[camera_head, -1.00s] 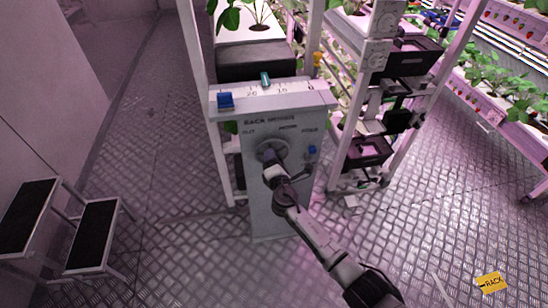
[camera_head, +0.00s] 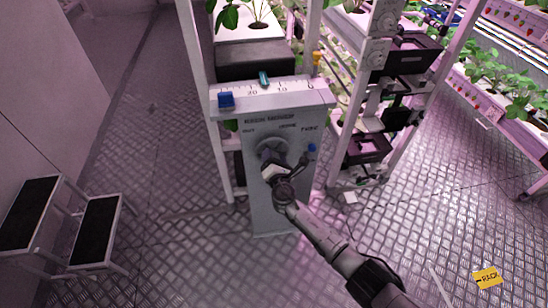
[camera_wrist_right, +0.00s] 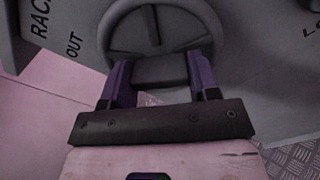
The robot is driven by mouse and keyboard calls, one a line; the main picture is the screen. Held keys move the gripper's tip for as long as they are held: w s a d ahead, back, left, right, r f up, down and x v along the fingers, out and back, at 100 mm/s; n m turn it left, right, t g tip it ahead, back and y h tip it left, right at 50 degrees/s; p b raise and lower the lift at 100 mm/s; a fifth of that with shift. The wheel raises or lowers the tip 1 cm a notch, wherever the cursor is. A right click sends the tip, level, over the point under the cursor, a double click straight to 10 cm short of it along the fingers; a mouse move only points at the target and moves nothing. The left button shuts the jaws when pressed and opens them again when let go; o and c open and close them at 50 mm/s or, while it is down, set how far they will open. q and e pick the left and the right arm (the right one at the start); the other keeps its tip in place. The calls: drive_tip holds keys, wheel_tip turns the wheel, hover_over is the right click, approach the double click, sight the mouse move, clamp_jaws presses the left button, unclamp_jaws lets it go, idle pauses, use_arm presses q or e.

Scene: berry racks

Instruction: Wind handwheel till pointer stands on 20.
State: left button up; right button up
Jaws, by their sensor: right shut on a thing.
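The grey handwheel (camera_head: 268,147) is on the front of the grey rack mover box (camera_head: 262,215). In the right wrist view its round rim and spokes (camera_wrist_right: 152,28) show. My right gripper (camera_head: 270,163) is in front of it, its two fingers (camera_wrist_right: 160,78) shut on the wheel's dark grip bar (camera_wrist_right: 160,72). The teal pointer (camera_head: 264,79) stands at the white scale (camera_head: 240,98) on top of the box, between the 20 and the 10, a little nearer the 20. My left gripper is not in view.
A blue block (camera_head: 226,100) sits at the scale's left end. A small blue knob (camera_head: 312,147) is right of the wheel. Plant racks (camera_head: 395,60) stand behind and right. Step stools (camera_head: 95,235) are at left. A yellow RACK card (camera_head: 487,279) lies on the open floor.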

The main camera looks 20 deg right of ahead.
drive_tip(key=o, duration=0.8)
drive_tip(key=shift+o, duration=0.6)
drive_tip(key=s+a+p, duration=0.2)
drive_tip(key=s+p, duration=0.2)
drive_tip(key=s, duration=0.9)
drive_tip(key=shift+s+a+p, duration=0.15)
drive_tip(key=shift+s+p, duration=0.15)
